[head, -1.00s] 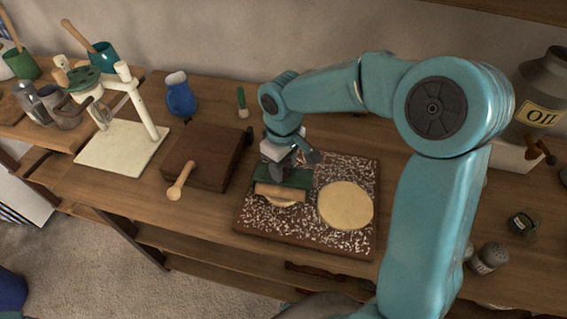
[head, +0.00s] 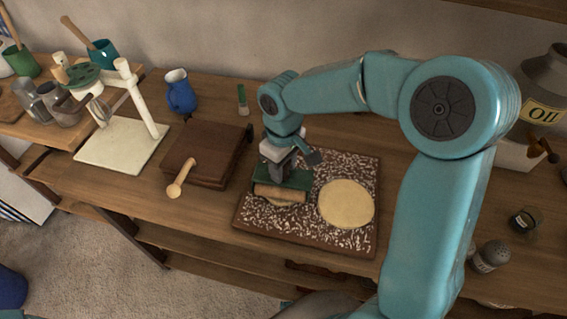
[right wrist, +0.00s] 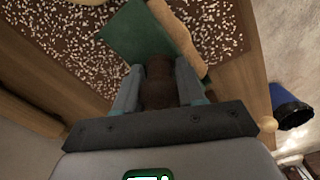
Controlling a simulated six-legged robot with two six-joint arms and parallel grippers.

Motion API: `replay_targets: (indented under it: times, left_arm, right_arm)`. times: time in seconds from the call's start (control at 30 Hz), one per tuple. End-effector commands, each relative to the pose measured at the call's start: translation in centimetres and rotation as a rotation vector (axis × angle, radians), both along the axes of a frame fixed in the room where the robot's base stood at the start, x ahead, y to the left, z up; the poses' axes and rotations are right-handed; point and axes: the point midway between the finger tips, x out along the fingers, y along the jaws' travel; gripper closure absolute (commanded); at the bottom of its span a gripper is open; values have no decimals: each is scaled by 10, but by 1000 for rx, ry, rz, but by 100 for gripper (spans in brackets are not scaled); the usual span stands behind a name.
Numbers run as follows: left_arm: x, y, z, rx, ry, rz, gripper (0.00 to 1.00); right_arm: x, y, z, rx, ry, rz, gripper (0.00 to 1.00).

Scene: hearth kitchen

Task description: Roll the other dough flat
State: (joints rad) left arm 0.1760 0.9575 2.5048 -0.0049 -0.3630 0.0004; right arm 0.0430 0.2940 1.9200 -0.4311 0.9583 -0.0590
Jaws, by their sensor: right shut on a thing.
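My right gripper (head: 283,166) is shut on the brown handle (right wrist: 158,82) of a dough roller, which has a green frame (head: 286,177) and a pale wooden roller (head: 281,193). In the right wrist view the green frame (right wrist: 145,32) and wooden roller (right wrist: 180,36) lie just beyond the fingers. The roller is over the left half of a floured brown board (head: 310,235). A small sliver of pale dough (head: 284,204) shows at its near edge; the rest is hidden. A flat round dough (head: 346,204) lies on the board's right half. My left gripper is out of view.
Left of the board are a dark brown block (head: 205,158), a wooden spoon-like tool (head: 181,178), a blue jug (head: 180,92) and a white stand (head: 120,145). A shaker (head: 490,257) and small jar (head: 522,221) stand at the right.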

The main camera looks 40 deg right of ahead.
Motion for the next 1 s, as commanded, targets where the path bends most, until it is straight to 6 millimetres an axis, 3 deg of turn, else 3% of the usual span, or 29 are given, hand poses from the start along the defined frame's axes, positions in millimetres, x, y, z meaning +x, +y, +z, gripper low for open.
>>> replay_targets:
  times: [0.23,0.8,1.0]
  left_arm:
    - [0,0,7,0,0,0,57]
    - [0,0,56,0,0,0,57]
    - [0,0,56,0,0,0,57]
  right_arm:
    - [1,0,9,0,-3,0,100]
    - [1,0,71,0,-3,0,100]
    - [1,0,71,0,-3,0,100]
